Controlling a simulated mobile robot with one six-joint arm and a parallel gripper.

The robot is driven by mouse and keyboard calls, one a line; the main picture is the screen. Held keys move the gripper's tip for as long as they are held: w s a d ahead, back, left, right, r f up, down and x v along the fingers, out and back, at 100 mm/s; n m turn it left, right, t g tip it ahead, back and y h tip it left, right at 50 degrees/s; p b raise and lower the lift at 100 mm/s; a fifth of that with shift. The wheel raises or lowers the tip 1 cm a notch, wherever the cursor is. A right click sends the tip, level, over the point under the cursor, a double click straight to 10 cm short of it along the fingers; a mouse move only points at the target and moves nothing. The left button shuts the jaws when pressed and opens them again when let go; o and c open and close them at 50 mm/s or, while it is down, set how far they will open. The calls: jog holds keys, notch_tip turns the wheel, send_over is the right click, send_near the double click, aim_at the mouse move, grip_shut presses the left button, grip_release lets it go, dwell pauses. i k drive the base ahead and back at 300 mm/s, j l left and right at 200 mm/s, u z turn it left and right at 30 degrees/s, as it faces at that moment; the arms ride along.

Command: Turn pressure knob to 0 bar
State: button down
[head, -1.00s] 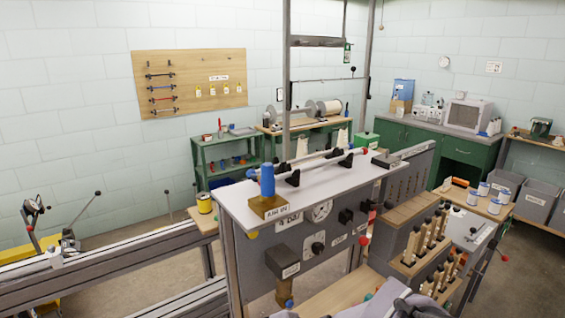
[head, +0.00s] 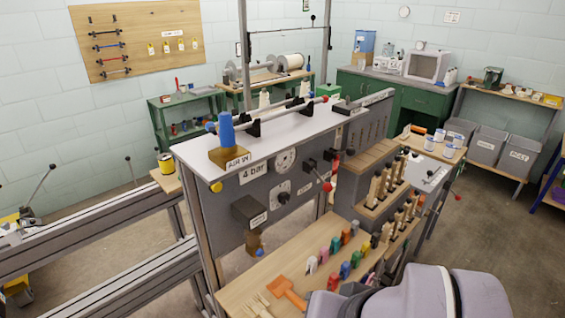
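The grey machine panel (head: 231,225) stands in the middle of the head view. A round black knob (head: 283,198) sits on a pale plate on its front. A white dial gauge (head: 286,160) is above the knob; its needle is too small to read. A label (head: 254,172) left of the gauge seems to read "4 BAR". No part of my arm touches the panel. My arm's grey links show at the bottom right, in front of the wooden shelf. My gripper's fingers are not visible.
A lever with a red ball (head: 327,187) sticks out right of the knob. A wooden shelf (head: 240,280) below holds several coloured pegs and an orange tool (head: 288,291). Wooden-handled tools (head: 377,188) stand in racks at the right. A blue cylinder (head: 226,131) stands on the top.

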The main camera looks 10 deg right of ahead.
aim_at(284, 197)
jog(key=i+z, duration=0.25)
jog(key=z, duration=0.15)
jog(key=i+j+z, duration=0.1)
jog(key=z, duration=0.35)
jog(key=i, duration=0.1)
